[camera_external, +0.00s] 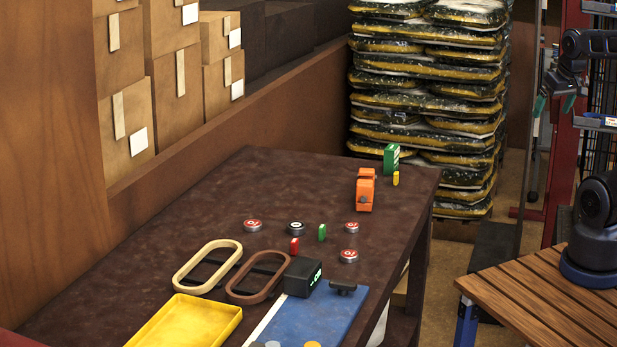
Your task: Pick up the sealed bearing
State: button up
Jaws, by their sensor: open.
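A small round silver piece with a black top and a pale centre (296,228) lies flat on the dark table; it looks like the sealed bearing, though it is too small to be sure. Three similar round pieces with red tops lie near it: one to its left (253,225), one to its right (351,228) and one to its lower right (348,256). My gripper (555,104) hangs open and empty at the upper right, with green fingertips, well away from the table.
The dark table (190,220) also bears a yellow tray (185,322), two oval rings, a black box with a display (302,276), a blue board (325,312), small red and green pieces and an orange tool (366,190). Stacked bags (425,100) stand behind. A slatted wooden surface (545,300) is at right.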

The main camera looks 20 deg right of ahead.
dwell(0.4)
jog(key=c, duration=0.9)
jog(key=shift+o, duration=0.2)
jog(key=w+a+m+g+y, duration=0.15)
jog(key=w+a+m, duration=0.45)
jog(key=w, duration=0.6)
jog(key=m+g+h, duration=0.2)
jog(key=m+g, duration=0.1)
jog(key=m, duration=0.8)
send_over(352, 225)
notch_tip(352, 225, down, 25)
jog(key=shift+y, duration=0.25)
jog(key=shift+f, duration=5.05)
